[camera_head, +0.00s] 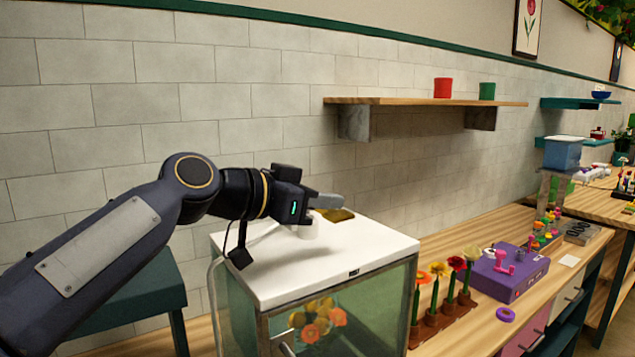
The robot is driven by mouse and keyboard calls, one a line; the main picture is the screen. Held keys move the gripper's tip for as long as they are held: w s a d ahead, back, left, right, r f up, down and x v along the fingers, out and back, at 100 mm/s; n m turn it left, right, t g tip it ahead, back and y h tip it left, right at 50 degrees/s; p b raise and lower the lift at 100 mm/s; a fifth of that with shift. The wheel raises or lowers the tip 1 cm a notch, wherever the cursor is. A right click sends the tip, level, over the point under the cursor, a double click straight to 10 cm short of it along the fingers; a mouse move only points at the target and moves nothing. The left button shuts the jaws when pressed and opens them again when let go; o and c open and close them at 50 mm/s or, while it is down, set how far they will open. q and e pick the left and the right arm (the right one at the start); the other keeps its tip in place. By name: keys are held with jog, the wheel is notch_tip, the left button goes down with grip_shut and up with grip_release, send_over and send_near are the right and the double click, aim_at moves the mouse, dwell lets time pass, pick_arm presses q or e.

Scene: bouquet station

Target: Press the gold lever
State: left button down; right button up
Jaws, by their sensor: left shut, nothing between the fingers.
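The gold lever (338,215) sticks out above the white top of a glass-fronted cabinet (330,262). A small white post stands under its left end, partly hidden by my gripper. My left gripper (340,201) is shut and empty. Its grey fingertips are at the lever, over its upper left part. I cannot tell whether they touch it. Orange and yellow flowers (317,318) show behind the cabinet's glass. My right gripper is not in view.
Right of the cabinet, a wooden rack of flowers (444,314) and a purple box (510,272) stand on the counter. A wall shelf (425,101) holds a red pot (443,88) and a green pot (487,91). The right part of the white top is clear.

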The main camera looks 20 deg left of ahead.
pick_arm(q)
jog(key=shift+f, duration=0.3)
notch_tip(320, 180, down, 2)
jog(key=b, duration=0.3)
jog(key=shift+d+m, duration=0.1)
jog(key=shift+m, duration=0.3)
jog(key=shift+r, duration=0.25)
jog(key=s+a+r+p, duration=0.1)
jog(key=s+a+r, duration=0.4)
jog(key=s, duration=0.3)
jog(key=shift+a+r, duration=0.25)
jog(key=shift+r, duration=0.35)
dwell(0.3)
